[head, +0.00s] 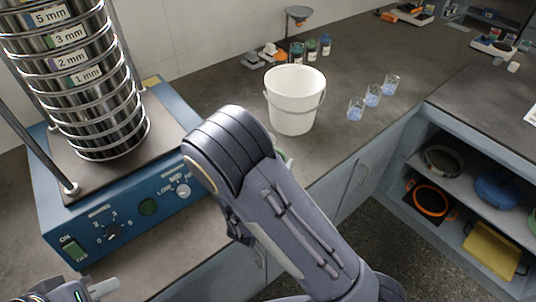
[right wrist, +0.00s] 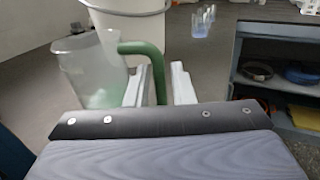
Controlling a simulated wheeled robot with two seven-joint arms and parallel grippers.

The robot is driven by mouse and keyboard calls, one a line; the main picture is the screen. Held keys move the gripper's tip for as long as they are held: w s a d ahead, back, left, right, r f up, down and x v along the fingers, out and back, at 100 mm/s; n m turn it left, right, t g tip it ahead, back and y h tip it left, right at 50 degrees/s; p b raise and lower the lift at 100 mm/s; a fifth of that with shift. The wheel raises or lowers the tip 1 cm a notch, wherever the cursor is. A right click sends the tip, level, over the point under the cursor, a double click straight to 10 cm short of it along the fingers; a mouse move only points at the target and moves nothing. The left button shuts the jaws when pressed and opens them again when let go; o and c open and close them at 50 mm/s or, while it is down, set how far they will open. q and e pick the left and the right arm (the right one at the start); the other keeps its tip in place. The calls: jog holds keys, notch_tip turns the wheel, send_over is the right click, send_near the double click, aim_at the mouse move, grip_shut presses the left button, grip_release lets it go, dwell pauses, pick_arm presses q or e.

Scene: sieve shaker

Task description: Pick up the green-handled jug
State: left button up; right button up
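The jug (right wrist: 92,70) is a translucent, pale vessel at the left of the right wrist view. Its green handle (right wrist: 157,72) bends down between the two fingers of my right gripper (right wrist: 157,88). The handle fills most of the gap between the fingers, but I cannot tell whether they press on it. In the head view my right arm hides the jug, apart from a small green bit (head: 282,155) beside the arm. My left gripper (head: 75,291) shows only partly at the bottom left edge, away from the jug.
A white bucket (head: 294,104) stands just behind the jug. Several small beakers (head: 372,95) stand to its right, and capped bottles (head: 311,49) behind it. The blue sieve shaker (head: 125,222) with its sieve stack (head: 88,90) is at the left. An open shelf (head: 400,205) stands at the right.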

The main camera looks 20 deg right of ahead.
jog(key=x, duration=0.3)
jog(key=shift+w+d, duration=0.1)
jog(key=shift+w, duration=0.1)
jog(key=shift+f, duration=0.1)
jog(key=shift+c, duration=0.2)
grip_shut()
